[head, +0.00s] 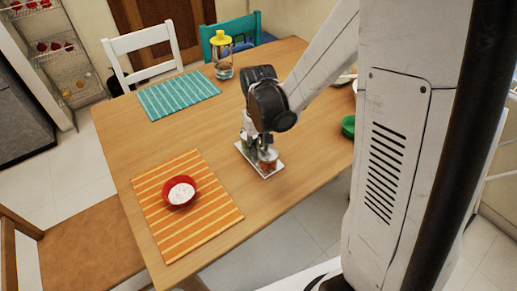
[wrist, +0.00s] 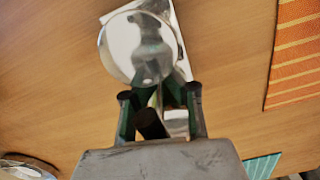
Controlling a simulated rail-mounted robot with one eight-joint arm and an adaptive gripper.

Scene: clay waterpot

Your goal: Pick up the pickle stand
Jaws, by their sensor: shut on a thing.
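The pickle stand shows in the head view as a pale rectangular tray (head: 273,174) with small jars, one with reddish contents (head: 267,161). It is on the wooden table, near the middle. My gripper (head: 252,133) is directly above it, pointing down, and hides part of the stand. In the wrist view a shiny round jar lid (wrist: 135,45) and a strip of the tray (wrist: 184,62) lie just beyond my gripper (wrist: 160,92). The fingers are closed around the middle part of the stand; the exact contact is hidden.
An orange striped placemat (head: 220,213) with a red bowl (head: 180,197) is at the front left. A teal placemat (head: 165,103) and a yellow-lidded jar (head: 222,60) are farther back. A green bowl (head: 348,127) is on the right. Bare table lies left of the stand.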

